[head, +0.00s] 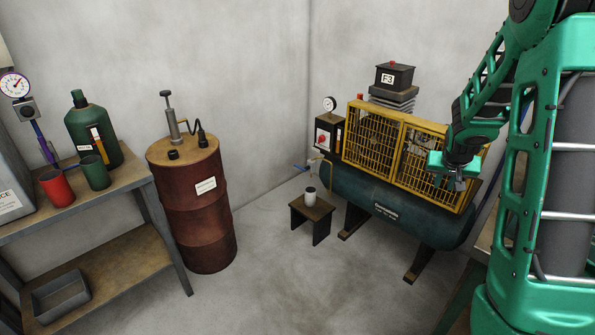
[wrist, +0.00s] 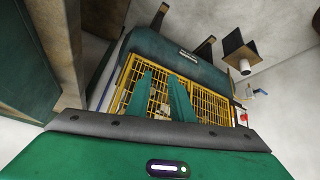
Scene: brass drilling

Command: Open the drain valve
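A small valve with a blue lever (head: 313,168) sits at the left end of the dark green compressor tank (head: 345,190). In the wrist view the blue lever (wrist: 258,92) shows near the right edge, beside the tank (wrist: 160,52). My gripper (head: 458,184) is in front of the right part of the yellow cage, well to the right of the valve. In the wrist view my gripper (wrist: 160,76) has its two green fingers apart, with only the cage visible between them. It is open and empty.
The yellow cage (head: 400,150) covers the compressor top. A white cup (head: 310,196) stands on a low stool (head: 320,210) below the valve. A red drum (head: 195,220) and a workbench (head: 120,188) stand left. The middle floor is clear.

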